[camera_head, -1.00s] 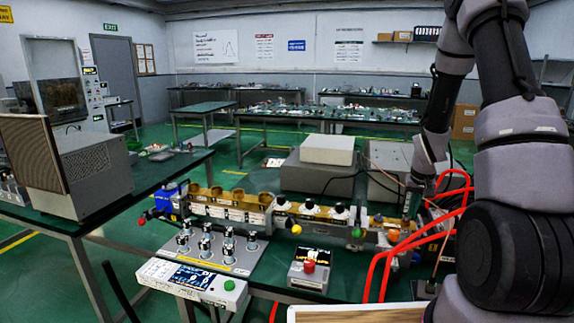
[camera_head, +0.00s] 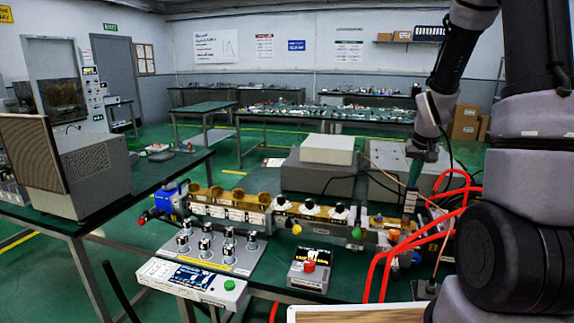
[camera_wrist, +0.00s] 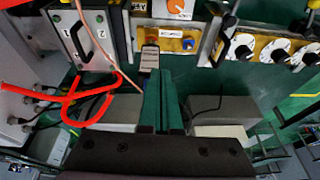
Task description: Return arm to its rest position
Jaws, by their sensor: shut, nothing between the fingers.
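My gripper (camera_head: 412,180) hangs from my arm at the right of the head view, pointing down over the right end of the microwave bench. In the wrist view its two green fingers (camera_wrist: 164,76) are together, with nothing seen between them. A small grey block (camera_wrist: 150,58) with a label appears just beyond the fingertips. I cannot tell whether the fingers touch it. The long waveguide (camera_head: 230,205), yellowish with several knobs, runs along the bench to the left of my gripper.
Red cables (camera_head: 385,255) loop close to my gripper at the right. A large grey box (camera_head: 310,178) stands behind the waveguide. A control panel (camera_head: 190,282) and a small box with a red button (camera_head: 310,268) stand in front. The air above the bench's left part is clear.

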